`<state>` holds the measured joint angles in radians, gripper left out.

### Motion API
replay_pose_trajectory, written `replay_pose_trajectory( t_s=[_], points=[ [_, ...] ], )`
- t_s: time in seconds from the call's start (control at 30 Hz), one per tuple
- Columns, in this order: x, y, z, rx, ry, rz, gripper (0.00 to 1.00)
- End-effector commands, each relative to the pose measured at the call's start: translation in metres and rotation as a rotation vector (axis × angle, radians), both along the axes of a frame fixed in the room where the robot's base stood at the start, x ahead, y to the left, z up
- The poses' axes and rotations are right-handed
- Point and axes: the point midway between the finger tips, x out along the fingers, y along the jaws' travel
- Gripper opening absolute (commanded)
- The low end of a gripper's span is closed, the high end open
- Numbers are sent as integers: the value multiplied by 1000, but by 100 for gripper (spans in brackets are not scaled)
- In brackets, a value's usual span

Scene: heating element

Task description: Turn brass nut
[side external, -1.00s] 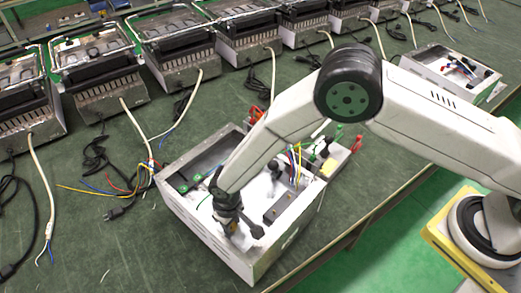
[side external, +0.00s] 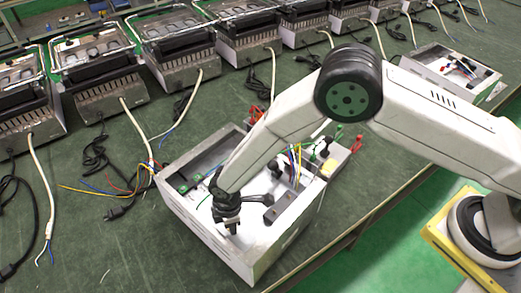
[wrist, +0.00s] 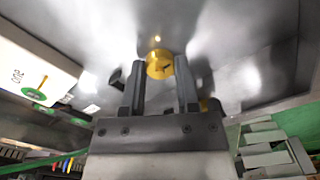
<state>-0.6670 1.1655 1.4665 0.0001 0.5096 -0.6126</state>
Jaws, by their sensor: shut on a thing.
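The brass nut (wrist: 159,66) shows in the wrist view, against the shiny metal wall of the open metal box (side external: 205,232). My gripper (wrist: 160,72) has one finger on each side of the nut and is shut on it. In the side external view my gripper (side external: 231,228) reaches down inside the front part of the box, and the nut is hidden there.
The box holds coloured wires (side external: 296,160), a dark block (side external: 281,207) and green round parts. A smaller white box (side external: 332,160) with red and green clips stands behind it. Several heaters line the back of the green table. Loose cables lie at left.

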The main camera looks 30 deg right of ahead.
Motion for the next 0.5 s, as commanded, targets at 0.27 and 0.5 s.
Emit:
replay_pose_trajectory(
  t_s=[0.27, 0.5],
  points=[
    [0, 0, 0, -1, 0, 180, 0],
    [0, 0, 0, 0, 0, 247, 0]
  ],
)
